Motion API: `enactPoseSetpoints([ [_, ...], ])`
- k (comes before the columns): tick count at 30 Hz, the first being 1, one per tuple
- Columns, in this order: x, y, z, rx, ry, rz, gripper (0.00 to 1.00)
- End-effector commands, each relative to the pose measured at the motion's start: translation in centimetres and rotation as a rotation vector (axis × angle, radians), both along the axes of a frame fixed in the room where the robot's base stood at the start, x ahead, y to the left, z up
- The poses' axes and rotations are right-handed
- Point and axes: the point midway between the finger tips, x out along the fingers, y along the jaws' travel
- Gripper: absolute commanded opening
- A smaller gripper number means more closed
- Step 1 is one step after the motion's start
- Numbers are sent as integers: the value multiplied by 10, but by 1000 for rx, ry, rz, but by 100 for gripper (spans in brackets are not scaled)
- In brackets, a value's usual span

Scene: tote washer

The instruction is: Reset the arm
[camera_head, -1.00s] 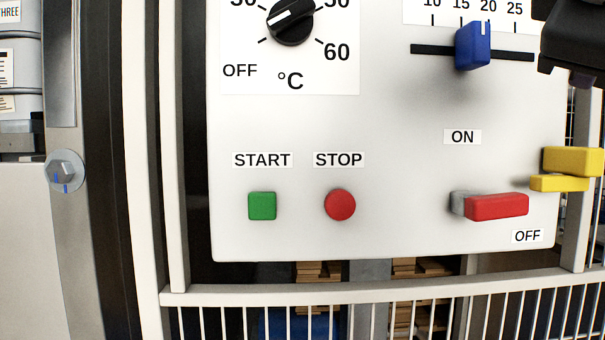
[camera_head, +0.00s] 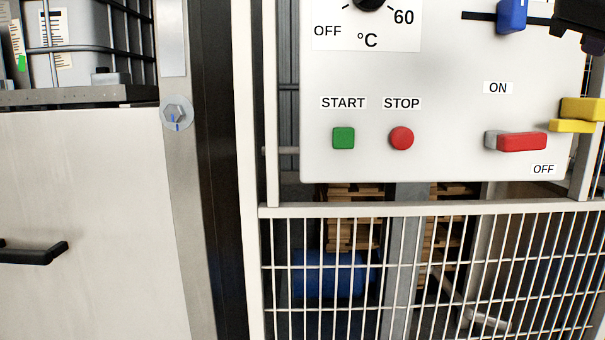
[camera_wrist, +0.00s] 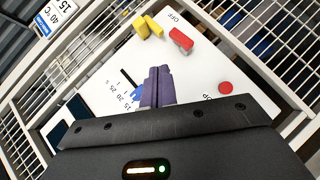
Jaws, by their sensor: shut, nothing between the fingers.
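My gripper (camera_wrist: 158,86) shows in the wrist view with its two purple fingers shut together, nothing between them. It stands in front of the white control panel (camera_head: 440,90), over the blue slider (camera_wrist: 136,95) from this view. In the head view only a dark part of my arm shows at the top right edge; the fingers are not clear there. The panel bears a green START button (camera_head: 343,138), a red STOP button (camera_head: 401,138), a red switch handle (camera_head: 521,141) lying sideways between ON and OFF labels, and a black dial (camera_head: 369,4), mostly cut off.
A yellow part (camera_head: 582,109) sticks out at the panel's right edge. A white mesh fence (camera_head: 420,209) runs below the panel, with pallets and a blue object behind it. At left is a pale door with a black handle (camera_head: 35,252) and a bolt (camera_head: 177,113).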

Motion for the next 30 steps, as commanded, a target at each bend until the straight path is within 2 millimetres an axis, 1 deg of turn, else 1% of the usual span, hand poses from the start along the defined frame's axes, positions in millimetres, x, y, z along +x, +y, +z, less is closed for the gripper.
enactPoseSetpoints([
  [5, 14, 8, -24, 43, 15, 25, 0],
  [8, 25, 13, -45, 80, 29, 41, 0],
  [11, 36, 20, -71, 127, 46, 58, 0],
  [14, 47, 28, -105, 193, 69, 73, 0],
  [17, 57, 40, -155, 288, 98, 82, 0],
  [18, 60, 45, -180, 337, 112, 83, 0],
  [20, 62, 54, -221, 419, 134, 77, 0],
  [21, 62, 60, -249, 477, 149, 68, 0],
  [23, 59, 68, -292, 565, 173, 46, 0],
  [24, 55, 74, -320, 623, 187, 29, 0],
  [26, 47, 82, -360, 709, 206, -5, 0],
  [27, 41, 87, -386, 761, 219, -29, 0],
  [30, 25, 97, -437, 871, 242, -92, 0],
])
